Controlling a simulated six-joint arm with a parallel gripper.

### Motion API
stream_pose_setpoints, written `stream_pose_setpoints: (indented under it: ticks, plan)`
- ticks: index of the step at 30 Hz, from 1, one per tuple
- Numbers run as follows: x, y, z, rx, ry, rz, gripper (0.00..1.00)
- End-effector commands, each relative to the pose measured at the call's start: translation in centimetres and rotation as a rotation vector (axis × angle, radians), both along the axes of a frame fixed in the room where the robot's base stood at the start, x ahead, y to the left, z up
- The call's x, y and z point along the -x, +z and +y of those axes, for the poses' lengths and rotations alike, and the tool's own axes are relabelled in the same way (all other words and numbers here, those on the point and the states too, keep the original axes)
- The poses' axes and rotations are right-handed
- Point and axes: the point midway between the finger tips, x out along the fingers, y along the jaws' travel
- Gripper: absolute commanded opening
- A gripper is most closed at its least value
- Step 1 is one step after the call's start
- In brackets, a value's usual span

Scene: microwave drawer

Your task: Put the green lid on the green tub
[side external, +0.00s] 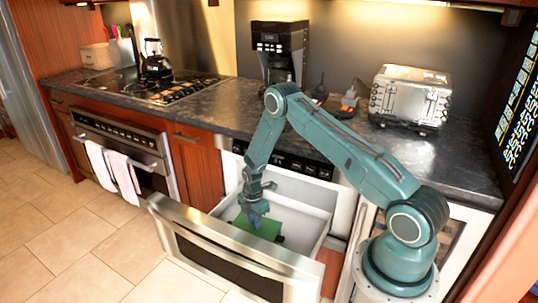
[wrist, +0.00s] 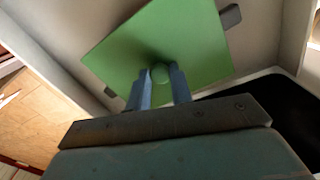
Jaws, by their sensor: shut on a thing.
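The square green lid (wrist: 200,40) has a round green knob (wrist: 160,72) in its middle. My gripper (wrist: 161,74) is shut on this knob, one finger on each side. In the side view my gripper (side external: 256,217) points down into the open drawer, over the green lid (side external: 266,229). Two dark tabs (wrist: 231,16) stick out past opposite sides of the lid and may be handles of the green tub. The tub's body is hidden beneath the lid, so I cannot tell whether the lid rests on it.
The microwave drawer is pulled open, with a steel front (side external: 180,228) and pale inner walls (side external: 305,192) close around my gripper. The counter above holds a coffee maker (side external: 278,45), a toaster (side external: 410,97) and a kettle (side external: 155,62) on the stove.

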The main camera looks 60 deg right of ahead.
Motion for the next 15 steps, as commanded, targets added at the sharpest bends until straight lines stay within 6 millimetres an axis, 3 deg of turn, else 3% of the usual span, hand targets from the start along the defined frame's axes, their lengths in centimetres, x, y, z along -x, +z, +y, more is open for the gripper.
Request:
stream_pose_setpoints:
  ticks: [7, 8, 11, 15]
  plan:
    - [-0.02, 0.0, 0.0, 0.0, 0.0, -0.001, 0.0]
    - [-0.02, 0.0, 0.0, 0.0, 0.0, 0.0, 0.24]
    - [-0.02, 0.0, 0.0, 0.0, 0.0, 0.0, 0.43]
    - [-0.01, 0.0, 0.0, 0.0, 0.0, 0.0, 0.47]
